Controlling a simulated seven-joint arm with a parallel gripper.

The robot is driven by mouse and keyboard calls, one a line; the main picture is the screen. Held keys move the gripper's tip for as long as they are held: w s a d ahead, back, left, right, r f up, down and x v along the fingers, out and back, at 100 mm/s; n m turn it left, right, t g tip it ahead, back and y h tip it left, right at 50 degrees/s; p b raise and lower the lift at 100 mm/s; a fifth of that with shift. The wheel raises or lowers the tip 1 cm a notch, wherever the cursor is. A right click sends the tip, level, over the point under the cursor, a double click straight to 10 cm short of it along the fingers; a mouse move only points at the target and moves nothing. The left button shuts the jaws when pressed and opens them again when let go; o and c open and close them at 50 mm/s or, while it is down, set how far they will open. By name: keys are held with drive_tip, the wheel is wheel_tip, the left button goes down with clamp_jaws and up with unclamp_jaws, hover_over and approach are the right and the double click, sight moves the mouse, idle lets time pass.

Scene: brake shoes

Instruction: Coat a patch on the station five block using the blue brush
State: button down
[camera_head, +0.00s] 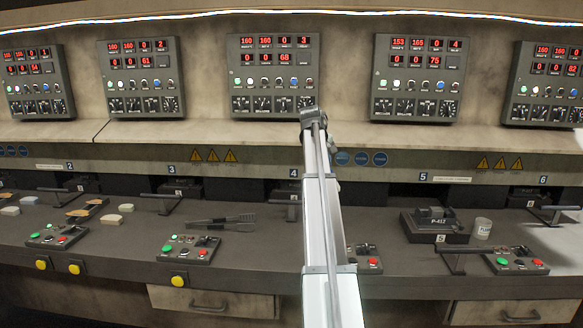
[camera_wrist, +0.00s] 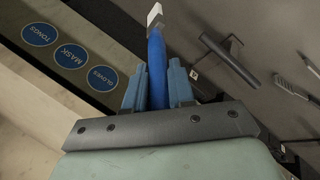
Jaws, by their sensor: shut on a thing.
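In the wrist view, my gripper (camera_wrist: 158,85) is shut on the blue brush (camera_wrist: 156,62), between its two blue fingers. The brush's pale tip (camera_wrist: 154,14) points away from the wrist. In the head view my arm rises through the middle, near station four, and the gripper and brush cannot be made out. The station five block (camera_head: 437,217) is a dark part marked P-412, on a dark base (camera_head: 434,237) with a 5 plate, right of my arm. The brush is apart from the block. Whether the block bears any coating cannot be told.
A pale labelled cup (camera_head: 482,228) stands just right of the block. A lever handle (camera_head: 466,250) and a button box (camera_head: 515,261) stand in front. Dark tongs (camera_head: 221,222) lie left of my arm. Control panels (camera_head: 421,78) line the wall above a ledge (camera_head: 430,137).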

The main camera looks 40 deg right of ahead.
drive_tip(key=s+d+r+m+g, duration=0.1)
drive_tip(key=s+d+r, duration=0.2)
drive_tip(key=s+d, duration=0.85)
drive_tip(key=s+d+r+g, duration=0.1)
drive_tip(key=s+d+r, duration=0.2)
drive_tip(key=s+d, duration=0.9)
drive_tip(key=shift+s+a+f, duration=0.2)
drive_tip(key=shift+f, duration=0.6)
drive_tip(key=shift+s+a+f, duration=0.25)
drive_tip(key=shift+f, duration=0.5)
drive_tip(key=shift+s+a+f, duration=0.2)
drive_tip(key=shift+f, duration=0.6)
